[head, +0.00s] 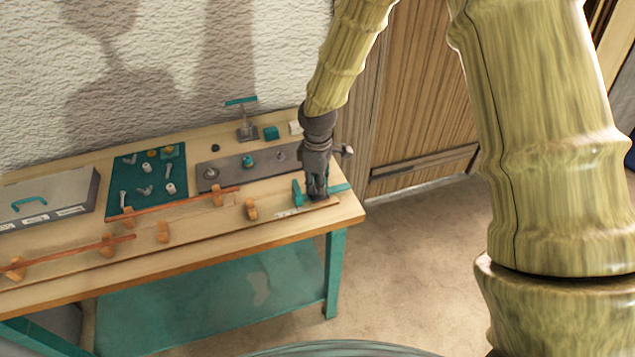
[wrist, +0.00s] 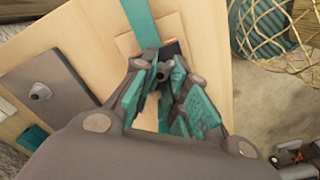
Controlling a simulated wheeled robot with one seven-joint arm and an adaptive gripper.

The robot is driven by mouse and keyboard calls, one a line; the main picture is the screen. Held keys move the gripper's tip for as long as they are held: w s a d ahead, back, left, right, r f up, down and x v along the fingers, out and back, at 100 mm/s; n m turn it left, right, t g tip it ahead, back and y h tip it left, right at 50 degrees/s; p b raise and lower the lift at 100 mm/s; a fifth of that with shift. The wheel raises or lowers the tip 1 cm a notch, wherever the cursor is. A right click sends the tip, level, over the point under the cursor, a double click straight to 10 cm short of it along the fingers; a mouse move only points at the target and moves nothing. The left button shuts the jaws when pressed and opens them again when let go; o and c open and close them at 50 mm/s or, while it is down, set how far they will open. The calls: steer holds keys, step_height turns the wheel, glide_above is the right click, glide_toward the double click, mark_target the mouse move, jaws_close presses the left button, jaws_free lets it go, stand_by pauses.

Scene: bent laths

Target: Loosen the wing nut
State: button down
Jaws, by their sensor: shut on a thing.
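My gripper (head: 317,190) points down at the right end of the bench, and its fingers also show in the wrist view (wrist: 161,78). They are closed in around a small dark piece (wrist: 161,72) with a round end, which I take to be the wing nut. The fingers and their teal pads hide most of it, so its wings and thread cannot be made out. It sits over a dark plate on a pale wooden block (wrist: 128,44), at the end of a teal strip (wrist: 141,18). A teal block (head: 297,193) stands just left of my gripper.
The wooden bench (head: 280,228) carries a grey plate (head: 225,174) with knobs, a teal mat (head: 133,200) with small loose hardware, and a grey case (head: 75,193). Orange laths (head: 175,204) on wooden pegs lie to the left. A teal-topped stand (head: 245,128) is at the back. Open floor lies to the right.

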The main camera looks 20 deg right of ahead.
stand_by(0.4)
steer(key=c, duration=1.3)
jaws_free()
steer(key=shift+c, duration=0.2)
step_height(320, 180, up, 12)
